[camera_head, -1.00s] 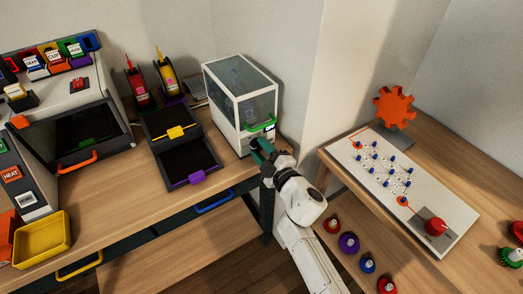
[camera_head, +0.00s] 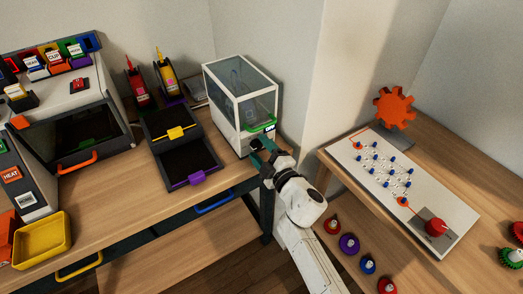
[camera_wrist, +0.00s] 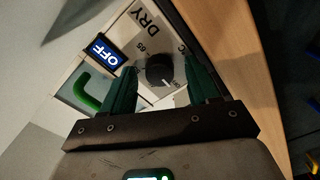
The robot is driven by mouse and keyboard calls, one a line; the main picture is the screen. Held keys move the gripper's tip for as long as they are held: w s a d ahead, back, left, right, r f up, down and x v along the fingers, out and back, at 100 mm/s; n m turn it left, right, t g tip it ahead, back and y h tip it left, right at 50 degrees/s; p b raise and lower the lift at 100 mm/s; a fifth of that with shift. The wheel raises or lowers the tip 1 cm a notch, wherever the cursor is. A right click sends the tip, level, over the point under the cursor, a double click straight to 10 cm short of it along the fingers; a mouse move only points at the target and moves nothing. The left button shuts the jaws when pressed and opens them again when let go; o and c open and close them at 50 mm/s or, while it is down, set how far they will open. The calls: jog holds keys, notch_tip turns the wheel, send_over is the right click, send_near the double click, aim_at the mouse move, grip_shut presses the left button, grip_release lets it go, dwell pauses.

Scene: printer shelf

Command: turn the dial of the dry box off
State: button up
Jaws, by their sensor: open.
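The dry box (camera_head: 240,95) is a white cabinet with clear panels and a green handle (camera_head: 261,122), standing near the wall corner. In the wrist view its front panel shows a black round dial (camera_wrist: 159,70) with a white pointer line, marked "DRY" with a scale around it. A small blue display (camera_wrist: 105,52) beside the dial reads "OFF". My gripper (camera_wrist: 160,88) is open, with one green finger on each side of the dial. I cannot tell whether the fingers touch it. In the head view my gripper (camera_head: 259,148) is at the box's lower front and hides the dial.
Black trays with yellow and purple handles (camera_head: 190,160) stand left of the box. A white board with blue pegs (camera_head: 385,170) and an orange gear (camera_head: 394,107) are on the right table. The wooden tabletop (camera_head: 120,205) in front is mostly clear.

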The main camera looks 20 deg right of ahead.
jog(key=p+v, duration=0.2)
jog(key=v, duration=0.9)
jog(key=shift+p, duration=0.3)
jog(key=shift+w, duration=0.1)
jog(key=s+d+r+m+g+h, duration=0.1)
jog(key=s+d+m+g+h, duration=0.15)
jog(key=d+m+h, duration=0.35)
jog(key=s+d+m+g+h, duration=0.2)
jog(key=s+d+m+h, duration=0.15)
jog(key=d+m, duration=0.35)
jog(key=s+a+f+m+g+y, duration=0.1)
jog(key=s+f+g, duration=0.2)
jog(key=s, duration=0.5)
jog(key=s+a+f+g+y, duration=0.1)
jog(key=s+f+g+y, duration=0.1)
jog(key=s+g, duration=0.3)
jog(key=s+a+f+m+g+y, duration=0.1)
jog(key=s+a+f+g, duration=0.1)
jog(key=s, duration=1.1)
jog(key=shift+f+m+g+y, duration=0.3)
jog(key=shift+f+g+y, duration=0.05)
jog(key=shift+f+g, duration=0.6)
